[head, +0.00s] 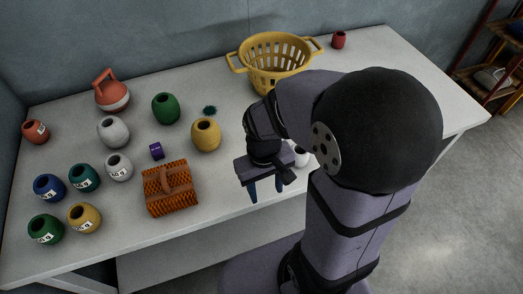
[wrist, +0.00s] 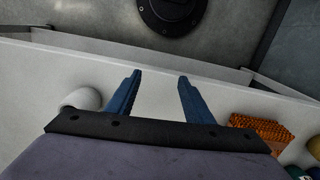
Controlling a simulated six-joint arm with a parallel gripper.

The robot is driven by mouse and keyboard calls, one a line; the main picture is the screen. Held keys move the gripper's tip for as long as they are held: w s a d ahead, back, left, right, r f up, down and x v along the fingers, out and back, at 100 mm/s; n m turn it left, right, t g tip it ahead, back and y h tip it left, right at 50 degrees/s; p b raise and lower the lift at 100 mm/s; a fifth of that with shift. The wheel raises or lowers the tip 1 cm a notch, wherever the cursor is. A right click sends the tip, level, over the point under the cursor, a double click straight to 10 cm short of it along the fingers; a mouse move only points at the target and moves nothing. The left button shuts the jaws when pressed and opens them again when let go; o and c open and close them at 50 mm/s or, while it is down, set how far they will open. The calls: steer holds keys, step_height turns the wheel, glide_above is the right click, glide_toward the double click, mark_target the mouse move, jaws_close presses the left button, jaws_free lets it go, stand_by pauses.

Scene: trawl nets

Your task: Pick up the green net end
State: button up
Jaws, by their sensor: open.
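A small dark green tuft (head: 210,110) lies on the table in the head view, between a green round pot and a yellow one. It looks like the green net end, but it is too small to be sure. My gripper (head: 266,196) is open and empty near the table's front edge, to the right of and nearer than the tuft. In the wrist view my gripper (wrist: 160,76) shows two blue fingers apart with nothing between them. The tuft does not show in the wrist view.
A yellow pot (head: 206,134) and a green pot (head: 166,108) flank the tuft. A purple roll (head: 156,151) and an orange brush-like block (head: 170,190) lie nearby. A yellow basket (head: 276,82) stands behind. A white pot (wrist: 82,98) is beside my gripper. Several labelled pots stand left.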

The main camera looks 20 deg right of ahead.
steer(key=shift+t+h, duration=0.3)
steer(key=shift+t, duration=0.2)
steer(key=w, duration=0.1)
steer(key=w+f+b, duration=0.1)
steer(key=w, duration=0.1)
steer(key=w+d+f, duration=0.1)
steer(key=w, duration=0.1)
steer(key=shift+w+d+f, duration=0.1)
steer(key=shift+f, duration=0.05)
steer(key=shift+m+t+h, duration=0.3)
steer(key=shift+t, duration=0.2)
steer(key=w, duration=0.1)
steer(key=w+r, duration=0.1)
steer(key=w, duration=0.1)
steer(key=w+d, duration=0.1)
steer(key=shift+w+d+r, duration=0.1)
steer(key=shift+w+r, duration=0.05)
steer(key=shift+r, duration=0.2)
steer(key=w+d+r+m+t+h, duration=0.1)
steer(key=w+d+r+m+t, duration=0.1)
steer(key=w+r+m, duration=0.3)
steer(key=shift+m, duration=0.8)
steer(key=shift+w+a+x, duration=0.15)
steer(key=shift+x, duration=1.25)
steer(key=shift+w+a+x, duration=0.1)
steer(key=shift+w+x, duration=0.05)
steer(key=shift+x, duration=1.3)
steer(key=shift+w+a+x, duration=0.15)
steer(key=shift+x, duration=1.25)
steer(key=shift+r, duration=0.1)
